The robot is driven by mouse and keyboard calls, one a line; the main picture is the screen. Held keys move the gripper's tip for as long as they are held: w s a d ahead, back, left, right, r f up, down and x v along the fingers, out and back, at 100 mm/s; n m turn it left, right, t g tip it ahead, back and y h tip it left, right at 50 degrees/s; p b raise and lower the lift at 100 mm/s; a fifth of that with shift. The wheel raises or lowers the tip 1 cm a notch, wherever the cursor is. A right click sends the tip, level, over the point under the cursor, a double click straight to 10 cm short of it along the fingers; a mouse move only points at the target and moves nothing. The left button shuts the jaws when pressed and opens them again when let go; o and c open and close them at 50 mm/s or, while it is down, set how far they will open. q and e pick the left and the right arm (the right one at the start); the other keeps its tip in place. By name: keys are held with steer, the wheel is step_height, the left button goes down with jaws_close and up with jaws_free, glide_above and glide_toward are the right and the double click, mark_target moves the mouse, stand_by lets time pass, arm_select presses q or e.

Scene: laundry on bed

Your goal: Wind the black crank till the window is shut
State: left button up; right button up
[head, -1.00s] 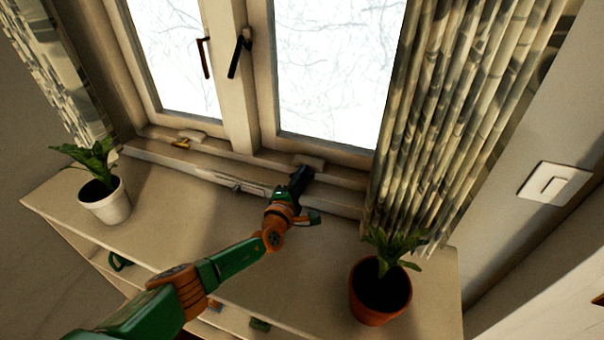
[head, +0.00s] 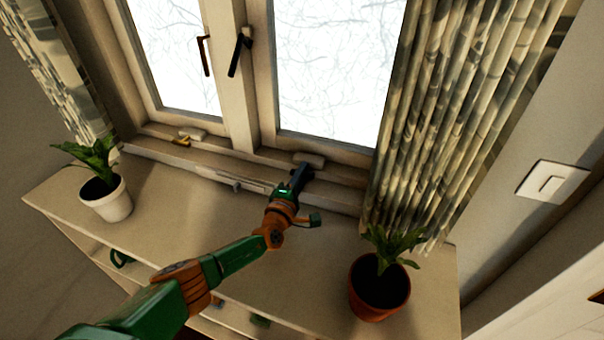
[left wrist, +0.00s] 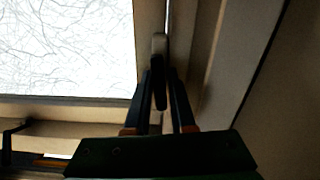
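My left gripper (head: 300,175) reaches across the dresser top to the sill below the right window pane (head: 330,75). In the left wrist view, its two dark fingers (left wrist: 163,85) stand close on both sides of a narrow bar, the black crank (left wrist: 160,97). They look shut on it. The bar hangs from a pale housing (left wrist: 159,44), which also shows at the sill in the head view (head: 310,159). In the head view the gripper hides most of the crank. I cannot tell how far the window stands open. My right gripper is not in view.
A brass crank (head: 182,142) sits further left on the sill. Brown (head: 204,56) and black (head: 238,55) window handles hang on the frames. A white-potted plant (head: 105,200) and a terracotta-potted plant (head: 378,290) stand on the dresser. A patterned curtain (head: 450,110) hangs right.

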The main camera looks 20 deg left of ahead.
arm_select(q)
steer(key=shift+o, duration=1.3)
steer(key=s+p, duration=0.2)
steer(key=shift+s+r+p, duration=0.2)
steer(key=shift+r+p, duration=0.15)
steer(key=s, duration=0.3)
steer(key=s+p, duration=0.1)
steer(key=s, duration=0.1)
steer(key=shift+a+f, duration=0.15)
steer(key=shift+f, duration=0.1)
steer(key=shift+w+f, duration=0.1)
steer(key=shift+w, duration=0.05)
